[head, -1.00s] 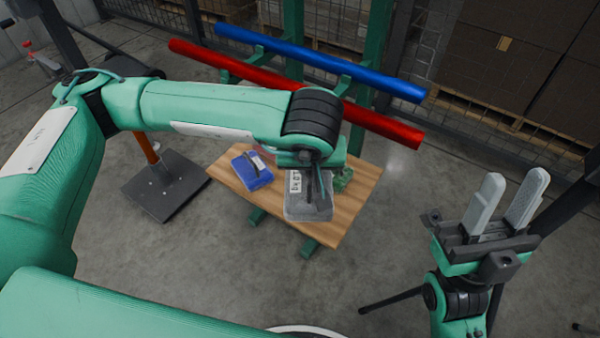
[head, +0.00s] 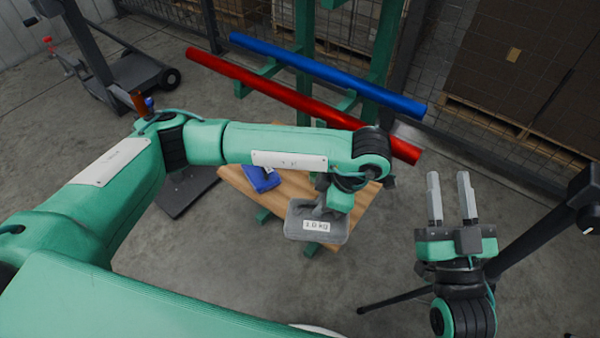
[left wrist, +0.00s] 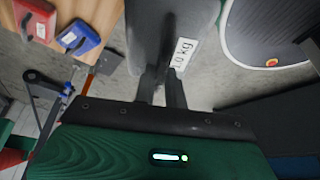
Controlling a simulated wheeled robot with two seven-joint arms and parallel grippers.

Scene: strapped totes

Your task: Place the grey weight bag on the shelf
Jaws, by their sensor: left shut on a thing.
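The grey weight bag (head: 318,232) carries a white label that seems to read 1.0 kg. My left gripper (head: 328,208) is shut on its top and holds it at the front edge of the wooden shelf board (head: 300,188) in the head view. The bag looks raised above the board. In the left wrist view the bag (left wrist: 178,30) sits between the fingers of my left gripper (left wrist: 163,85). My right gripper (head: 452,200) is open and empty, off to the right of the shelf with its fingers pointing up.
A blue bag (head: 262,178) lies on the board's left part; it also shows in the left wrist view (left wrist: 78,38), beside a red bag (left wrist: 36,20). A red bar (head: 290,98) and a blue bar (head: 320,72) run above the board's back. Bare floor lies in front.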

